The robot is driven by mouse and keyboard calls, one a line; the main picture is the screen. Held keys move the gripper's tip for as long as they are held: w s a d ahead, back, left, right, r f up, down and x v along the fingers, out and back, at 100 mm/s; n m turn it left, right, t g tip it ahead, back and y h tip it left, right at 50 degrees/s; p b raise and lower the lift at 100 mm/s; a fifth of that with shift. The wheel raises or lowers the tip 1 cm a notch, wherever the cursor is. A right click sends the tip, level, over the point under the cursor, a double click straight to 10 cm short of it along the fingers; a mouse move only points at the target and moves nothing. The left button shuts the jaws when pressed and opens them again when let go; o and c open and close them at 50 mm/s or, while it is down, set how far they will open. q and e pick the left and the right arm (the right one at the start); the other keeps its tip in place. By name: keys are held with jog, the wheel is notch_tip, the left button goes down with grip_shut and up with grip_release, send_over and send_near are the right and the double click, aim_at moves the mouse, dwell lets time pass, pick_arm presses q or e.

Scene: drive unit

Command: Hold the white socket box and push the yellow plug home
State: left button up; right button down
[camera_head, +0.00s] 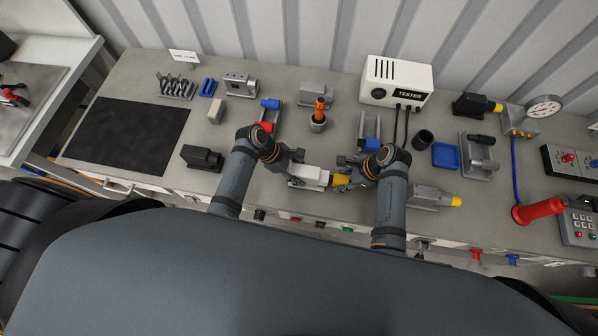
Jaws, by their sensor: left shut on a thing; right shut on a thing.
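The white socket box (312,174) lies near the front edge of the bench, between my two arms. My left gripper (297,170) is shut on it from the left. The yellow plug (340,180) is at the right end of the box, and my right gripper (350,174) is shut on it from the right. The plug is in line with the box and close against it. The small size of the view hides whether a gap is left between them.
A white tester (396,84) with dark leads stands behind. A blue tray (445,155), a black cup (423,139) and a grey unit with a yellow end (433,198) are to the right. A black mat (125,135) lies left. A black block (202,157) stands beside my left arm.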

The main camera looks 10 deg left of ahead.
jog(key=shift+a, duration=0.3)
jog(key=shift+a, duration=0.65)
jog(key=shift+s+a, duration=0.15)
jog(key=shift+f, duration=0.1)
jog(key=shift+d, duration=1.5)
